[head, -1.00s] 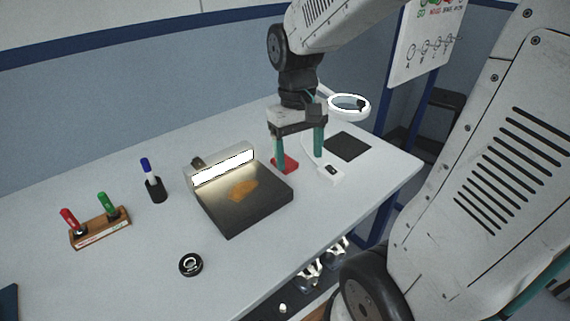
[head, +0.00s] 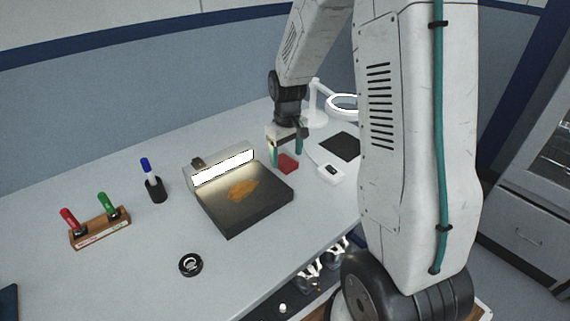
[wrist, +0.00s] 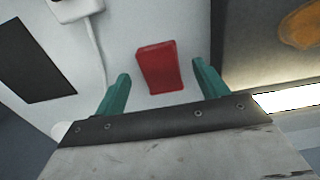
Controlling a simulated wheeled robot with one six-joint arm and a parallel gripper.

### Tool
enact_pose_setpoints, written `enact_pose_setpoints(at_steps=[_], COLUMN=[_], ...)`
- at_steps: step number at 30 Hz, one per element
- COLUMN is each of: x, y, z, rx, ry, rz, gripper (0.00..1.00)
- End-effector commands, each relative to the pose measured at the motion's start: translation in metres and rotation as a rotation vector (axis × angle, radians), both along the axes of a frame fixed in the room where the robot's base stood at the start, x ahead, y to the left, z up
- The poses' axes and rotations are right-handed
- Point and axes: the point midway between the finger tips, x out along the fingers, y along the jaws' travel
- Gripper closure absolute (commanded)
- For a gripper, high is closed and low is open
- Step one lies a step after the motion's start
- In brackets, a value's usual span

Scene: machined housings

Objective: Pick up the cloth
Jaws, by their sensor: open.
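The cloth (head: 289,164) looks like a small red folded pad lying flat on the light worktop, right of the dark plate. In the wrist view the red cloth (wrist: 159,67) lies between and just beyond my two teal fingers, with clear gaps on both sides. My gripper (head: 286,158) is open and empty, pointing down around the cloth. It also shows in the wrist view (wrist: 161,72). I cannot tell how high the fingertips are above the worktop.
A lit dark plate (head: 255,210) with an orange-brown patch (head: 243,189) stands left of the cloth. A white corded device (head: 330,174), a dark mat (head: 341,146) and a ring lamp (head: 342,103) are to the right. A marker holder (head: 100,228) and a black ring (head: 190,264) sit farther left.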

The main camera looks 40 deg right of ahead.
Motion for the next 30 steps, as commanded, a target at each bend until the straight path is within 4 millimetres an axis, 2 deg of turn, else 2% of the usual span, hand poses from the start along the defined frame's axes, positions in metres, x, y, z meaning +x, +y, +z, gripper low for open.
enact_pose_setpoints(at_steps=[1, 5, 13, 18, 20, 21, 27, 30], x=[-0.001, -0.001, -0.001, -0.001, -0.001, -0.001, 0.000, 0.000], y=[0.000, 0.000, 0.000, 0.000, 0.000, 0.000, 0.000, 0.000], z=[-0.009, -0.021, -0.024, -0.024, -0.024, -0.023, -0.022, -0.013], rx=[0.002, 0.001, 0.000, 0.000, 0.000, 0.000, 0.000, -0.001], ry=[0.004, 0.002, 0.000, 0.001, 0.000, 0.000, 0.000, -0.003], rz=[0.000, 0.000, 0.000, 0.000, 0.000, -0.001, -0.001, -0.001], gripper=[0.27, 0.27, 0.27, 0.75, 0.76, 0.79, 0.79, 0.79])
